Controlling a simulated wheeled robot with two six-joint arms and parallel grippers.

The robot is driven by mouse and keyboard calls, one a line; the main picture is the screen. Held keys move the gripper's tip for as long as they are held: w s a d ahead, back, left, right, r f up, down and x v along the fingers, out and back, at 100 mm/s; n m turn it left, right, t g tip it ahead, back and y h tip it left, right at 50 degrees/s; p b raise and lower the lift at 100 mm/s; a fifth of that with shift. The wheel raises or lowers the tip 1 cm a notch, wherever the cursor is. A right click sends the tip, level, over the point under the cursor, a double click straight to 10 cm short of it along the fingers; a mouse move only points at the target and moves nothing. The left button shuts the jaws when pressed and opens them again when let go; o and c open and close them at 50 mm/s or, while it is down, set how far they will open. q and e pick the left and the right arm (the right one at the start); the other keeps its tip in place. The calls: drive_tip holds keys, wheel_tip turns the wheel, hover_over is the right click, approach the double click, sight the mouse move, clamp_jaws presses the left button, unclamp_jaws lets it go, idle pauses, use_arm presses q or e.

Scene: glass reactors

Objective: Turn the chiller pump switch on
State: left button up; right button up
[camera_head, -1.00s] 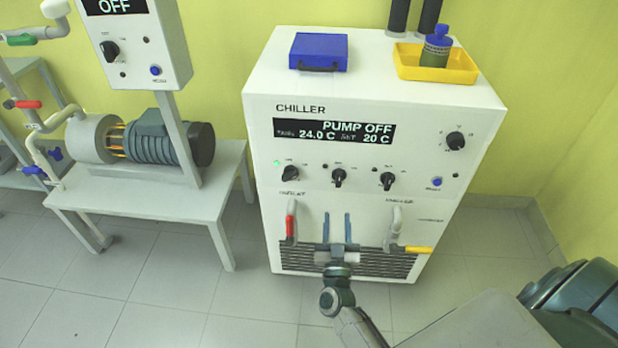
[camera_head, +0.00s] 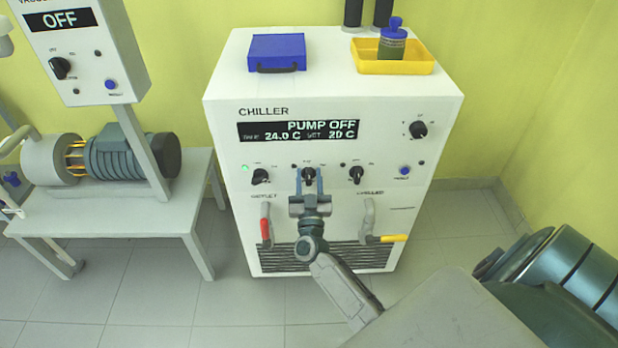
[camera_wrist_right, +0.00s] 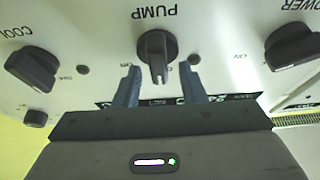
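The chiller (camera_head: 335,110) is a white box whose display (camera_head: 298,131) reads PUMP OFF, 24.0 C and SET 20 C. Its pump switch (camera_head: 308,175) is the middle black knob in the lower row. The right wrist view shows the pump switch (camera_wrist_right: 157,55) under the label PUMP, upside down. My right gripper (camera_head: 309,182) is at this knob. In the right wrist view its two blue fingers (camera_wrist_right: 160,86) are apart, one on each side of the knob's handle, with gaps visible. My left gripper is not in view.
Neighbouring knobs are the power knob (camera_wrist_right: 292,46) and the cool knob (camera_wrist_right: 33,68). A blue case (camera_head: 277,50) and a yellow tray (camera_head: 415,66) sit on top. A pump bench (camera_head: 120,218) stands left.

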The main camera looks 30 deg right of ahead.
clamp_jaws()
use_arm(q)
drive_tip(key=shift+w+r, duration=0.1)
use_arm(e)
drive_tip(key=shift+s, duration=0.1)
